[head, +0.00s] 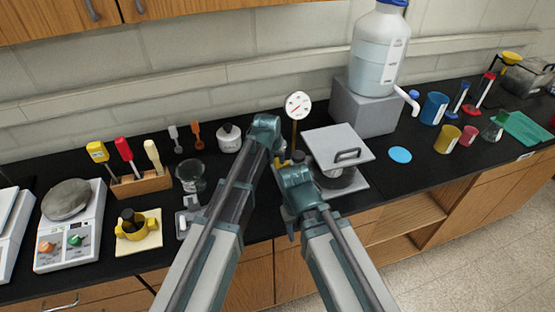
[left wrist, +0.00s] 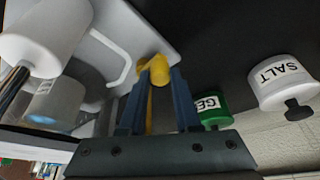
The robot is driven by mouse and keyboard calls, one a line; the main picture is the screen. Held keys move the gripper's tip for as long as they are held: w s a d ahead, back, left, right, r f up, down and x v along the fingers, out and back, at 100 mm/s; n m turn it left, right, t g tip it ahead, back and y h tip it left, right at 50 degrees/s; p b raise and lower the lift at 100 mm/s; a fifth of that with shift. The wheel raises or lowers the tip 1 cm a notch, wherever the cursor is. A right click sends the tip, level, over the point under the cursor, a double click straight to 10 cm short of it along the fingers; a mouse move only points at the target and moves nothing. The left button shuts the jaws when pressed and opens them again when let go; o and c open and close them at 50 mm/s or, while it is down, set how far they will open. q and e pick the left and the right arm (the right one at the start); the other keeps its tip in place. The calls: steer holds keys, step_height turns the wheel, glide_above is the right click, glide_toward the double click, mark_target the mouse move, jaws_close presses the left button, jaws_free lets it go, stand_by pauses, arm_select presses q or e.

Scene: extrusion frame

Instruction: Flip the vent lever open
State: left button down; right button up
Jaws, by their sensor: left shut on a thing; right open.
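The yellow vent lever (left wrist: 159,70) shows in the left wrist view between the fingertips of my left gripper (left wrist: 150,85), which is shut on it. In the head view my left gripper (head: 279,152) is beside the left edge of a grey device with a tilted lid and black handle (head: 347,155). A round dial gauge (head: 298,105) on a yellow stem stands just behind. The lever is mostly hidden by my arms in the head view, so its angle is unclear. My right gripper (head: 289,212) is open, lower down at the bench's front edge, with its fingers largely hidden.
A white SALT jar (left wrist: 285,82) and a green labelled jar (left wrist: 211,110) stand close to the left gripper. A large jug (head: 378,52) stands on a grey block (head: 364,108) behind the device. A glass beaker (head: 190,176) is left. A blue disc (head: 400,155) lies right.

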arm_select(q)
steer(key=c, duration=0.6)
jaws_free()
steer(key=shift+r, duration=0.1)
steer(key=p+v, duration=1.2)
steer(key=v, duration=0.1)
steer(key=shift+s+r+p, duration=0.2)
steer(key=shift+r+p, duration=0.05)
steer(key=shift+p, duration=0.15)
steer(key=shift+a, duration=0.1)
